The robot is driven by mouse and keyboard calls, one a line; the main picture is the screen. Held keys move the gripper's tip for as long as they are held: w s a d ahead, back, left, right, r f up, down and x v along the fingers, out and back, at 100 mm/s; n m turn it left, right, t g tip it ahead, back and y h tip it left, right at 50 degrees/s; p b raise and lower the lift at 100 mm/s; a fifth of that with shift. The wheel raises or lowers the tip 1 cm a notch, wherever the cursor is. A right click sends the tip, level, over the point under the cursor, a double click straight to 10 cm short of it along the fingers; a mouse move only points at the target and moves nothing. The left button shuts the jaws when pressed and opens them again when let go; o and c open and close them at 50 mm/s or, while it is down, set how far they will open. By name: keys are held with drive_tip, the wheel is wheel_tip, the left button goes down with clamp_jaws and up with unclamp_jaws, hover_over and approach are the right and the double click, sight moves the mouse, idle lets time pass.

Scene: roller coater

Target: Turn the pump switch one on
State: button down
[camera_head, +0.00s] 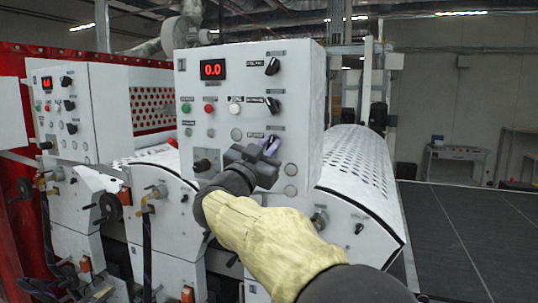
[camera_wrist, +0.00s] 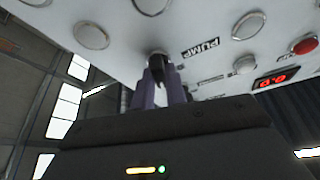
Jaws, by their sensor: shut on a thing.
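The pump switch is a dark rotary knob (camera_wrist: 156,57) on the white control panel (camera_head: 302,100). The word PUMP is printed beside it in the wrist view. My gripper (camera_head: 270,147) is at the panel's lower right, with its purple fingers (camera_wrist: 161,84) closed around the knob. The fingers and wrist hide much of the knob, so its turned position cannot be read.
Two more black rotary knobs (camera_head: 272,66) (camera_head: 272,105) sit above on the same panel. A red display (camera_head: 212,69) reads 0.0. Green (camera_head: 186,107), red (camera_head: 209,108) and white (camera_head: 235,109) buttons are to the left. A perforated white cover (camera_head: 362,160) stands to the right.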

drive_tip(key=shift+a+f+m+g+h+b, duration=0.1)
drive_tip(key=shift+m+g+h+b, duration=0.45)
drive_tip(key=shift+m, duration=1.35)
drive_tip(key=shift+g+h, duration=0.35)
drive_tip(key=c, duration=1.4)
unclamp_jaws()
drive_tip(key=shift+c, duration=0.2)
drive_tip(key=b+v, duration=0.6)
drive_tip(key=v, duration=1.1)
drive_tip(key=shift+s+b, duration=0.2)
drive_tip(key=shift+b, duration=0.15)
drive_tip(key=shift+w, duration=0.1)
